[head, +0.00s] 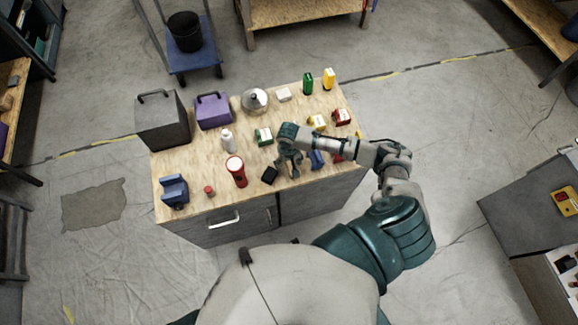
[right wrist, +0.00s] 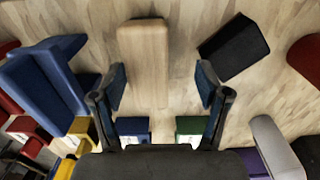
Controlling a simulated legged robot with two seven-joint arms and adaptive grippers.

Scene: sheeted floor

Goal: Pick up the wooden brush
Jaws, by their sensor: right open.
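The wooden brush shows in the right wrist view as a pale wooden block (right wrist: 143,60) lying on the wooden tabletop. It extends from ahead of the fingers back into the gap between them, nearer the left finger. I cannot tell its height relative to the fingertips. My right gripper (right wrist: 161,88) is open, with nothing clamped between its fingers. In the head view my right gripper (head: 290,172) points down over the front part of the workbench. The brush is not clearly visible there, likely hidden by the gripper. My left gripper is not in view.
A black block (right wrist: 233,47) lies right of the brush and a blue object (right wrist: 47,83) left of it.

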